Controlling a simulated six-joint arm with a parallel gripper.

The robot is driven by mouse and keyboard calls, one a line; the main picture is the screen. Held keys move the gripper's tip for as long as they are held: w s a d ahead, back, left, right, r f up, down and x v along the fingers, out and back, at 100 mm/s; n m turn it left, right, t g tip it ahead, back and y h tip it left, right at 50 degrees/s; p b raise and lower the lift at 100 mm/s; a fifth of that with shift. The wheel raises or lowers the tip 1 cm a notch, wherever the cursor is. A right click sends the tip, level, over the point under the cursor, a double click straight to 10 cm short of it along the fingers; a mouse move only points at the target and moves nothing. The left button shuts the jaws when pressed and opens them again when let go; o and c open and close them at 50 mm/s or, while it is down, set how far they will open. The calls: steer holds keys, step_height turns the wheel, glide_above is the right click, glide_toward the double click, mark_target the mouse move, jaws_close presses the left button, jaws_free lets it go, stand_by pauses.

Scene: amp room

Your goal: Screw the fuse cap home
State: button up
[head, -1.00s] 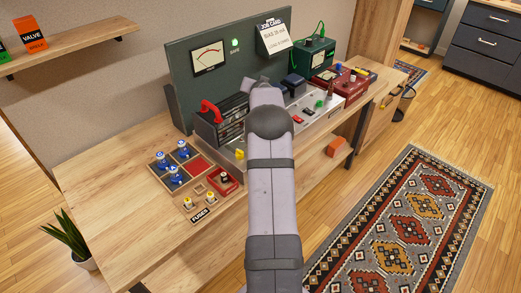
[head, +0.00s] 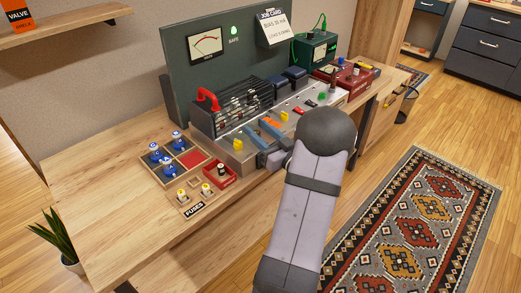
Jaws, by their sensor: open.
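My gripper (head: 259,129) is over the front ledge of the amplifier (head: 235,110), its orange and blue-grey fingers apart and pointing away from me. I see nothing held between them. A yellow fitting (head: 238,144) sits on the ledge just left of the fingers; another yellow fitting (head: 285,116) is to their right. I cannot tell which fitting is the fuse cap. A small dark-topped piece (head: 221,169) stands in the red tray (head: 230,181) at the bench front. My wrist and forearm hide part of the ledge and the bench edge.
Two yellow-topped fuses (head: 206,189) stand in a wooden holder by the FUSES label (head: 195,210). Several blue-and-white valves (head: 177,140) stand in a divided tray. A red handle (head: 207,98) rises at the amplifier's left end. The bench's left part (head: 100,195) is clear.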

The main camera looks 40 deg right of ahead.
steer(key=s+f+g+h+b, duration=0.1)
steer(key=s+f+h+b, duration=0.1)
steer(key=s+f, duration=0.3)
steer(key=shift+d+p+x, duration=0.1)
steer(key=shift+p+x, duration=0.1)
steer(key=shift+x, duration=1.7)
steer(key=shift+d+p+x, duration=0.15)
steer(key=shift+x, duration=1.75)
steer(key=shift+f, duration=0.1)
jaws_close()
